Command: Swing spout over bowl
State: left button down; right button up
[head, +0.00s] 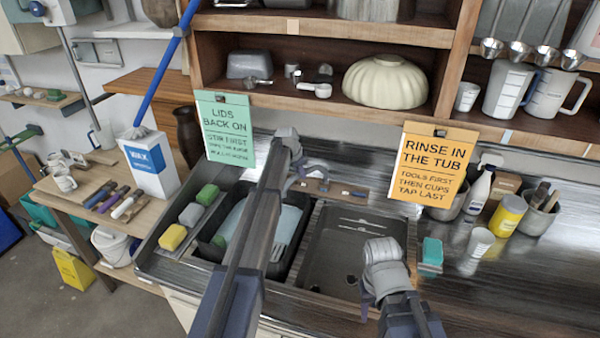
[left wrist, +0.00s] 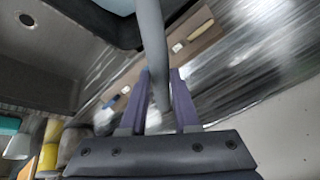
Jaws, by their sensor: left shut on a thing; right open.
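In the left wrist view the grey tubular spout (left wrist: 152,45) runs between the purple fingers of my left gripper (left wrist: 157,105), which is shut on it. In the head view my left gripper (head: 297,178) is at the back of the sink, near the divider; my arm hides most of the spout there. The bare grey sink bowl (head: 350,240), with a drain, is right of it. The left bowl holds a black tub (head: 213,240) with a pale blue thing (head: 288,222) inside. My right gripper (head: 368,300) is open and empty over the front of the bare bowl.
Green and orange signs (head: 432,165) hang from the shelf above the sink. Sponges (head: 173,237) line the left drainboard. The front right counter is clear.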

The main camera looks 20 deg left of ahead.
pick_arm(q)
jog(key=shift+s+d, duration=0.1)
jog(key=d+n+g+y, duration=0.2)
jog(key=d+n+y, duration=0.3)
jog(key=d+n, duration=0.9)
jog(key=shift+d, duration=0.95)
jog(key=c, duration=0.7)
grip_release()
jog(key=shift+o, duration=0.2)
